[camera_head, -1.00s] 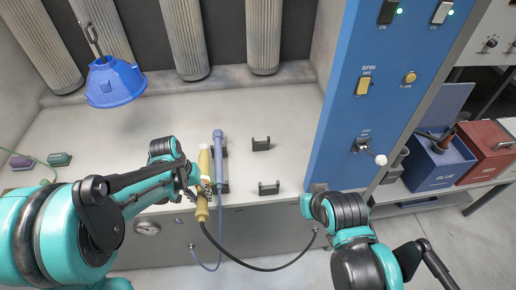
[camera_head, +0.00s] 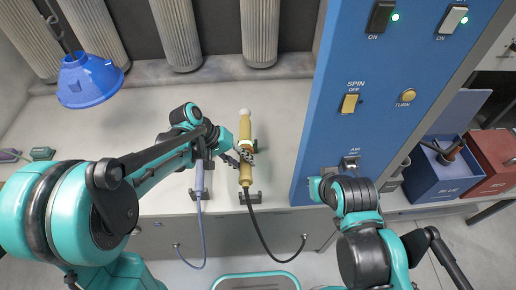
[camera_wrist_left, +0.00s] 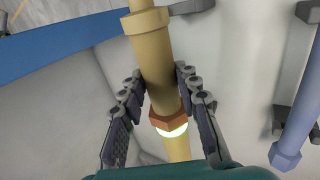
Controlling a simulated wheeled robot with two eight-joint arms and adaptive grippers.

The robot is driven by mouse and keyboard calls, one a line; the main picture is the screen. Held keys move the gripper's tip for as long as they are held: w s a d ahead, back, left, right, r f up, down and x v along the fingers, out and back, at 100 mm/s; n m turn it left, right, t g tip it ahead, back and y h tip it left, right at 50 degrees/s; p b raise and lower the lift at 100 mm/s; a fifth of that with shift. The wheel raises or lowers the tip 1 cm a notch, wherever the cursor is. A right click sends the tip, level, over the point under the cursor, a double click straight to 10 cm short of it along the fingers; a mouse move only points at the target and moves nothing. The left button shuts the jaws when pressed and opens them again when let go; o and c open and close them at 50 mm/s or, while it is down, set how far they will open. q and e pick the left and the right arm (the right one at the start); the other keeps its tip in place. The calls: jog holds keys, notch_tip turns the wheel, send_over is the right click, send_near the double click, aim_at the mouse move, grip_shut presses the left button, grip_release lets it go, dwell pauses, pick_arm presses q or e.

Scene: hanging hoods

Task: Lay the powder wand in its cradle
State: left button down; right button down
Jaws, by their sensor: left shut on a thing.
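The yellow powder wand (camera_head: 245,124) points away from me over the counter, with a pale tip at its far end and a black hose at its near end. My left gripper (camera_head: 243,154) is shut on its middle. In the left wrist view, the fingers of the gripper (camera_wrist_left: 159,80) flank the wand (camera_wrist_left: 156,62), near an orange collar with a glowing ring. The wand lines up with the black cradle (camera_head: 259,197), whose near bracket shows under the hose end; the far bracket is mostly hidden. I cannot tell whether the wand touches the brackets.
A lilac-blue wand (camera_head: 199,181) lies just left of the yellow one, partly behind my left arm; it also shows in the left wrist view (camera_wrist_left: 298,125). A blue switch panel (camera_head: 345,120) stands to the right. A blue hood (camera_head: 88,80) hangs at the left.

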pick_arm(q)
jog(key=shift+w+d+r, duration=0.15)
jog(key=shift+d+r, duration=0.2)
jog(key=shift+d, duration=0.15)
jog(key=shift+f, duration=0.1)
notch_tip(320, 180, down, 10)
jog(key=b, duration=0.4)
jog(key=shift+r, duration=0.3)
jog(key=c, duration=1.1)
grip_release()
